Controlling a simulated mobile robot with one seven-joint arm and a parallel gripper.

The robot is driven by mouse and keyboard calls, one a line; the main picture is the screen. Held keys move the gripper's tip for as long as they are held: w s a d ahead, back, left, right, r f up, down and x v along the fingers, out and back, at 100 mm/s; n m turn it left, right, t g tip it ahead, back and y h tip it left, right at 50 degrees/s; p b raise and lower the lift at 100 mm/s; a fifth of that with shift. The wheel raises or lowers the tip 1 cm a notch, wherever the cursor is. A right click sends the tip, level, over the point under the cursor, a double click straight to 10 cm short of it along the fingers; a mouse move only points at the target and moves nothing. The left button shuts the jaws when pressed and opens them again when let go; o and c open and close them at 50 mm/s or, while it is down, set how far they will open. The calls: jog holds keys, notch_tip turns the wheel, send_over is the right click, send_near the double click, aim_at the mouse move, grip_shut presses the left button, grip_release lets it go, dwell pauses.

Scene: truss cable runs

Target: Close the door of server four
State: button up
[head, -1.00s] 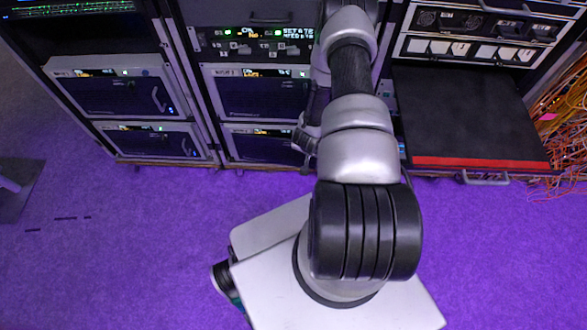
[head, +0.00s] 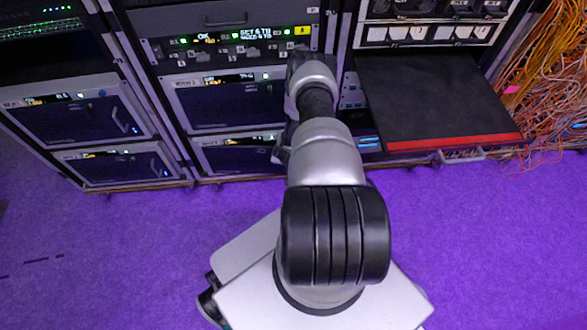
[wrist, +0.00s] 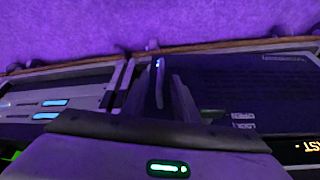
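Several server units with dark fronts and vertical handles stand low in the racks. In the head view, the middle rack has an upper server (head: 228,104) and a lower server (head: 238,156). The left rack has an upper server (head: 68,118) and a lower server (head: 112,166). Their labels are too small to tell which is server four, and no door stands clearly open. My gripper is hidden behind my arm in the head view, by the right side of the middle rack. In the wrist view my gripper (wrist: 158,92) is close to a dark front with a pale upright handle (wrist: 160,82); contact is unclear.
A black shelf (head: 430,100) with a red front edge sticks out of the right rack. Loose orange cables (head: 550,90) hang at the far right. The purple floor (head: 130,240) is clear in front of the racks.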

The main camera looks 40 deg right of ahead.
jog(key=shift+b+x, duration=0.4)
jog(key=shift+x, duration=1.25)
grip_shut()
